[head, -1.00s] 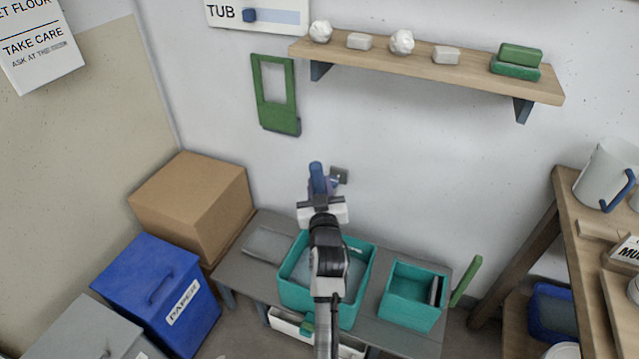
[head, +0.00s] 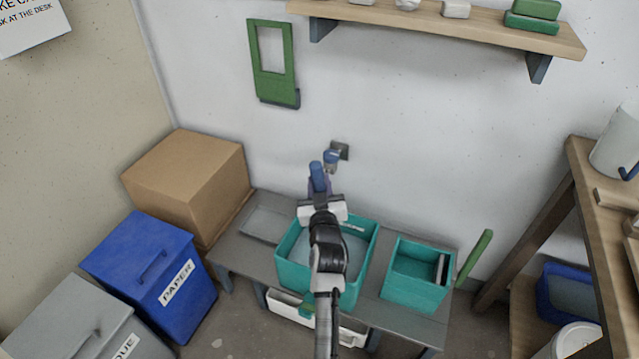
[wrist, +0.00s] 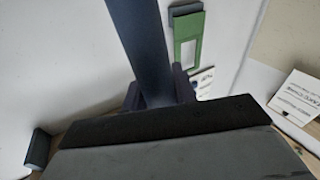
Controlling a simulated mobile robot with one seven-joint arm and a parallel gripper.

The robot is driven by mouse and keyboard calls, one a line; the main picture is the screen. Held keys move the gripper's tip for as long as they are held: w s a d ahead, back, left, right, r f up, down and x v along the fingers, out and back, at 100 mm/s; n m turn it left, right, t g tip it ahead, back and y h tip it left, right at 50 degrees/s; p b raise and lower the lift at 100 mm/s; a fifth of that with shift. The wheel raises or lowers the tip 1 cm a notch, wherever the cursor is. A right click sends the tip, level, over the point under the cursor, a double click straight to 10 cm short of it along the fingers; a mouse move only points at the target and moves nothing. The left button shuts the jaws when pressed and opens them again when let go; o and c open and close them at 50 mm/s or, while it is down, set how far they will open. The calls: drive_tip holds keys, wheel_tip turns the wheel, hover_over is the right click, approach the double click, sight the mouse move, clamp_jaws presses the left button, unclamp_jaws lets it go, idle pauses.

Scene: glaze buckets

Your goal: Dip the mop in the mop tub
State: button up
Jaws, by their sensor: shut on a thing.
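My gripper (head: 319,190) is shut on a blue handle (head: 316,172), taken to be the mop's, which rises above the fingers. The wrist view also shows this handle as a dark blue shaft (wrist: 142,40) between the fingers. The mop's head is not seen in the head view; my arm covers the area below. A large teal tub (head: 294,281) with grayish liquid (head: 355,252) stands on the bench below my gripper, partly hidden by my arm. Its label is mostly covered, so I cannot read it.
A smaller teal bin (head: 414,293) with a divider stands to the right, beside a green upright (head: 474,258). A grey tray (head: 266,225) lies left of the tub. A cardboard box (head: 188,180) and blue paper bin (head: 150,270) stand left. A wall shelf (head: 440,22) hangs above.

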drive_tip(key=shift+r+p, duration=0.8)
drive_tip(key=shift+r, duration=0.8)
wheel_tip(320, 180, down, 3)
drive_tip(key=b, duration=0.3)
drive_tip(key=shift+d, duration=0.1)
